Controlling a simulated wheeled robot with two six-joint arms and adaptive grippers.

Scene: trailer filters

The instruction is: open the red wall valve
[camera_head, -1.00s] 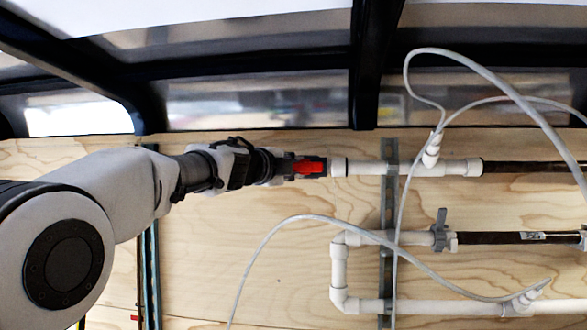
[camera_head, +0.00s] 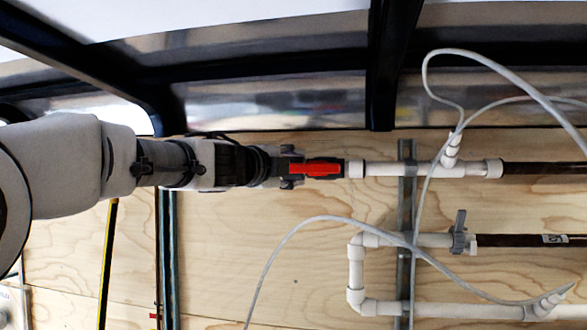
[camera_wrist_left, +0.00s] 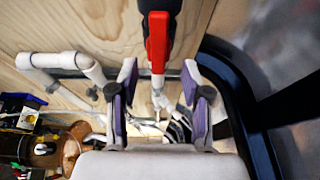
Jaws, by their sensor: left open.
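The red valve handle (camera_head: 316,169) lies along the dark valve body at the left end of the upper white pipe on the plywood wall. My left gripper (camera_head: 288,168) is just left of the handle, in line with it. In the left wrist view the red handle (camera_wrist_left: 157,42) stands out in front of my open left gripper (camera_wrist_left: 159,70). Its near end appears between the two fingertips, with a gap on each side; I cannot tell the depth exactly. No finger visibly touches it. My right gripper is not in view.
The white pipe (camera_head: 425,169) runs right from the valve across a grey metal strut (camera_head: 405,265). A second pipe run with a grey valve (camera_head: 459,236) is below. Loose grey cables (camera_head: 272,262) hang in front. Dark frame beams (camera_head: 386,60) are above.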

